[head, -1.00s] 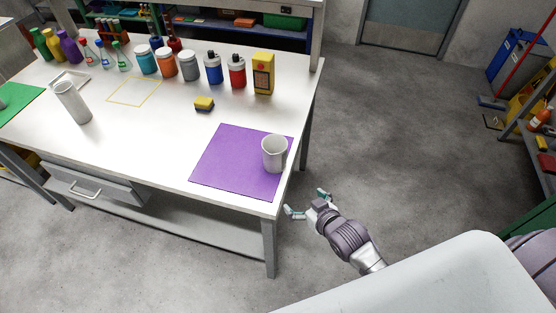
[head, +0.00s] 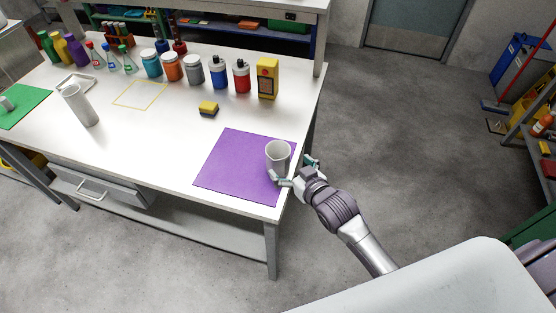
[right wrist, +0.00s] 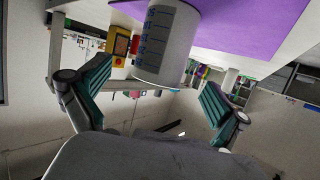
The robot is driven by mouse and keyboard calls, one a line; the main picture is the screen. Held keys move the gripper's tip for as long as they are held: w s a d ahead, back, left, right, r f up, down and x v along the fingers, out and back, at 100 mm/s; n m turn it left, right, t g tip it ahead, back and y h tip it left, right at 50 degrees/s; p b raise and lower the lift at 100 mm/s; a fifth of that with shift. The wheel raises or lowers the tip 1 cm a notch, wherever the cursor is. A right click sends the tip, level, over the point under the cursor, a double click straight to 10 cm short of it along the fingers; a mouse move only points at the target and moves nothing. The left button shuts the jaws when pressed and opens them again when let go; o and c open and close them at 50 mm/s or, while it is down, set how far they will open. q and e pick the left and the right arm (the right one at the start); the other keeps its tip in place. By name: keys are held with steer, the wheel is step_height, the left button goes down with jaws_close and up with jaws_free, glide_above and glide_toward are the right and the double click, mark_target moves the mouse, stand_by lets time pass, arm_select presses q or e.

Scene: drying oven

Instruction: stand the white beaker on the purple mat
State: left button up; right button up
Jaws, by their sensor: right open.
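The white beaker (head: 278,154) stands upright on the purple mat (head: 232,166), near the mat's right edge. In the right wrist view the beaker (right wrist: 167,40) shows dark graduation marks, and the purple mat (right wrist: 255,25) lies behind it. My right gripper (head: 293,170) is open at the table's right edge, with one finger in front of the beaker and the other to its right. In the right wrist view the two fingers (right wrist: 157,77) are spread wide on either side of the beaker, with a gap to each. My left gripper is out of view.
A tall white cylinder (head: 80,105) stands at the left of the table. A yellow sponge (head: 208,108) lies behind the mat. Several bottles and jars, and a yellow box (head: 267,78), line the back.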

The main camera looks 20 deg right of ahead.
mark_target(273, 153)
steer(key=x, duration=0.4)
steer(key=p+x, duration=0.1)
steer(key=x, duration=0.2)
steer(key=shift+a+f, duration=0.15)
steer(key=shift+f, duration=0.25)
steer(key=shift+s, duration=0.1)
steer(key=c, duration=1.2)
steer(key=shift+r, duration=0.1)
